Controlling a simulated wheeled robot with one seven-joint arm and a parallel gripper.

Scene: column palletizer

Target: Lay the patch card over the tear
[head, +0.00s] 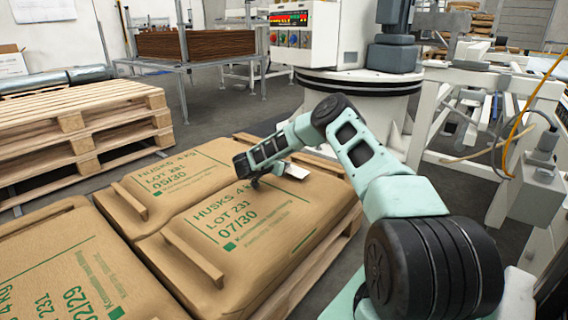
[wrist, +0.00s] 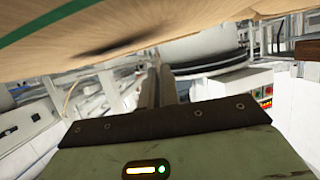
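My gripper (head: 254,181) is low over the far part of the middle sack (head: 265,225), which is printed "HUSKS" and "LOT 231 07/30". In the wrist view, my gripper (wrist: 160,75) shows two grey fingers close together, with the sack surface (wrist: 190,25) just above them in the picture. I cannot tell whether they hold anything. A dark blurred mark (wrist: 110,48) shows on the sack there; it may be a tear or a shadow. A small pale flat piece (head: 295,171) shows beside my gripper in the head view; I cannot tell if it is the patch card.
Other sacks lie beside it, one behind (head: 165,185) and one at front left (head: 75,270), on a wooden pallet (head: 310,275). Raised paper strips (head: 193,256) cross the sacks. Stacked pallets (head: 85,130) stand left. A white control box (head: 305,35) and machine frames stand behind and right.

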